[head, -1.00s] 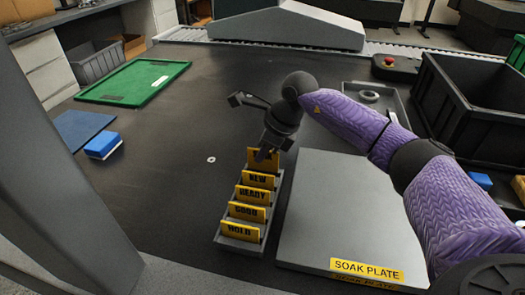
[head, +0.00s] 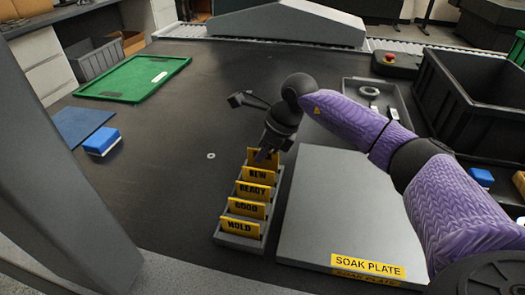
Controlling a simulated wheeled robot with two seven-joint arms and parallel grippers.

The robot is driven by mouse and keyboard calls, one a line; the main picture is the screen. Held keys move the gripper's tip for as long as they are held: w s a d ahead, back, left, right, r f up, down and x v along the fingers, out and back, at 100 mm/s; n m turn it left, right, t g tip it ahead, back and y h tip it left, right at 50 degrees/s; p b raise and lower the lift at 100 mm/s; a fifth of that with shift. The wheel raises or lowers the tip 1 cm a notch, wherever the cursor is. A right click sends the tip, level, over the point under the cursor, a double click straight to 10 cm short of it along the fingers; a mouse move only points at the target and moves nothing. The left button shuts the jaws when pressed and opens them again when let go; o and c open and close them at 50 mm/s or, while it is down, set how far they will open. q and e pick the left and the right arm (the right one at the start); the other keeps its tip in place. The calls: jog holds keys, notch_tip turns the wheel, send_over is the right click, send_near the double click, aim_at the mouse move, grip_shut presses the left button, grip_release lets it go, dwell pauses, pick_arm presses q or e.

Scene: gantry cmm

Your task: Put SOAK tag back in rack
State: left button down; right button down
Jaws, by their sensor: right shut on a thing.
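The grey tag rack (head: 238,243) stands on the dark table left of the soak plate. Yellow tags reading NEW (head: 258,174), READY (head: 252,191), GOOD (head: 246,209) and HOLD (head: 240,227) stand in its slots. One more yellow tag (head: 253,156) is at the rack's far end, its lettering mostly covered by my gripper; I take it for the SOAK tag. My right gripper (head: 266,154) is shut on this tag from above. Whether the tag's bottom edge is seated in the slot is hidden. My left gripper is not in view.
The grey soak plate (head: 340,215) lies close to the rack's right side. A grey tray (head: 404,112) and a black crate (head: 470,100) are at the right. A blue block (head: 102,141) and a green tray (head: 135,78) are at the left.

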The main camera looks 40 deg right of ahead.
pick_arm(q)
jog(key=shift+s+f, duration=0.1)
pick_arm(e)
jog(key=shift+f, duration=0.2)
jog(key=shift+f, duration=0.35)
jog(key=c, duration=0.7)
grip_release()
jog(key=shift+o, duration=1.1)
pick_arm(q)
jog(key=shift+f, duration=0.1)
